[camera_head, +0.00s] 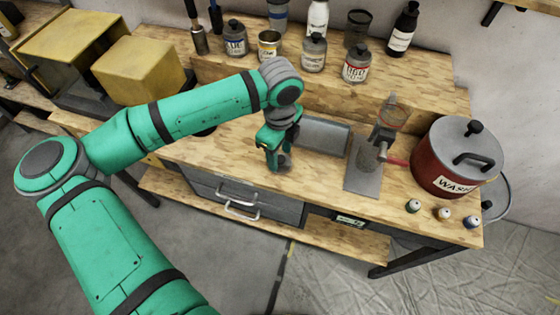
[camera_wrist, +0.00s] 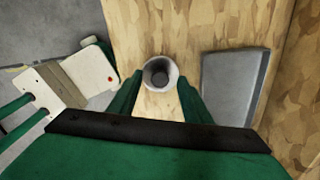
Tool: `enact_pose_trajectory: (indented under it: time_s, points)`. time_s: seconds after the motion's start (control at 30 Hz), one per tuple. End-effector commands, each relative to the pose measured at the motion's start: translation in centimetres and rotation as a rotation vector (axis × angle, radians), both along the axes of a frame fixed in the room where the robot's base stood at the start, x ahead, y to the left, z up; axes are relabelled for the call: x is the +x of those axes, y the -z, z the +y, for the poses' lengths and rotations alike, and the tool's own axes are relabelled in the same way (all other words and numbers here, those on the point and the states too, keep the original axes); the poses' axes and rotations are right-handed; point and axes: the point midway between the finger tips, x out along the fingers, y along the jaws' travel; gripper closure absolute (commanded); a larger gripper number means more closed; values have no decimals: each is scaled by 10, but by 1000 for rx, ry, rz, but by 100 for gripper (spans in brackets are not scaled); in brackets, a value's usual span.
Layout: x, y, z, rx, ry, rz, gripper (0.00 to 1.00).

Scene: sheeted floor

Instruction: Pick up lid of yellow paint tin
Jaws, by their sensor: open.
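My gripper (camera_head: 276,160) is open and points down over the front part of the wooden workbench. In the wrist view its green fingers (camera_wrist: 158,98) stand apart, with a small round grey cup-like object (camera_wrist: 160,73) showing between and just beyond their tips. I cannot tell whether they touch it. A small tin with a yellowish label (camera_head: 269,46) stands on the raised back shelf, beyond my gripper. Whether it is the yellow paint tin is unclear, and its lid cannot be made out clearly.
Several bottles, including a red-labelled one (camera_head: 356,64), line the shelf. A grey tray (camera_head: 318,136) lies just right of my gripper; it also shows in the wrist view (camera_wrist: 232,85). A red pot (camera_head: 455,160) and small pots (camera_head: 444,213) stand at the right. Yellow boxes (camera_head: 138,68) stand left.

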Motion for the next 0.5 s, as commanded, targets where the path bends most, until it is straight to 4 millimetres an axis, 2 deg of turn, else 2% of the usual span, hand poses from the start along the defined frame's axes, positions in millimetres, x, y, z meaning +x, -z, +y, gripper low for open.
enact_pose_trajectory:
  time_s: [0.3,0.37,0.5]
  points:
    - [0,6,0,0,0,0,55]
    - [0,6,0,0,0,0,67]
    - [0,6,0,0,0,0,99]
